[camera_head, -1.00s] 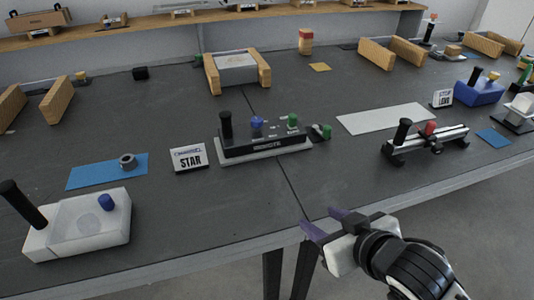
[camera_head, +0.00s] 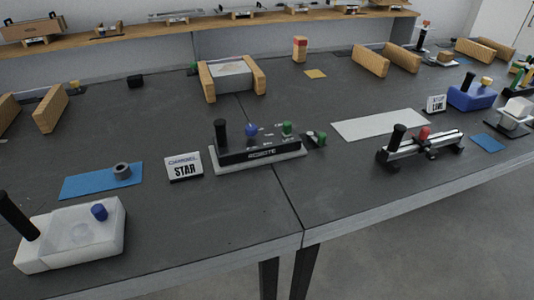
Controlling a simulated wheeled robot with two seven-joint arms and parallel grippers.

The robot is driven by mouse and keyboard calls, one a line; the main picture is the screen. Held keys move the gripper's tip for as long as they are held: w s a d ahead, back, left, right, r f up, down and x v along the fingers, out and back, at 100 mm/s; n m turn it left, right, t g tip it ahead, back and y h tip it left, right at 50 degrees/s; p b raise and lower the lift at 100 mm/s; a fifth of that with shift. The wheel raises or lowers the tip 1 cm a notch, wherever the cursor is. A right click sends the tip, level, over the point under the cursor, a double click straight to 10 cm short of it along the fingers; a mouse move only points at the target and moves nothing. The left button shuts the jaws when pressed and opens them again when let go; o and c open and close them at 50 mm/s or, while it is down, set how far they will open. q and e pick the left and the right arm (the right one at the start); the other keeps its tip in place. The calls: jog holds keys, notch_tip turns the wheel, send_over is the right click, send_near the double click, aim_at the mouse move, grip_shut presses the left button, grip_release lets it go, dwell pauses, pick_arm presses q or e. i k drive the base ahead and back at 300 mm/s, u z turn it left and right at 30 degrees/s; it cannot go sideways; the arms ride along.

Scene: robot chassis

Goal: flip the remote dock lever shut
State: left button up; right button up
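The remote dock (camera_head: 258,150) is a black block marked "REMOTE" on a light base, in the middle of the table in the head view. A black-handled lever (camera_head: 221,132) stands nearly upright at its left end. A blue knob (camera_head: 251,130) and a green knob (camera_head: 287,129) sit on its top. Neither of my grippers shows in the head view now, so their state is hidden.
A "STAR" sign (camera_head: 184,167) stands left of the dock. A white box with a black handle (camera_head: 75,234) is at the front left. The table between the dock and the front edge is clear.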

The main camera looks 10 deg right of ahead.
aim_at(322, 140)
jog(key=z, duration=2.25)
jog(key=k, duration=1)
jog(key=u, duration=1.35)
jog(key=i, duration=0.5)
jog(key=u, duration=0.05)
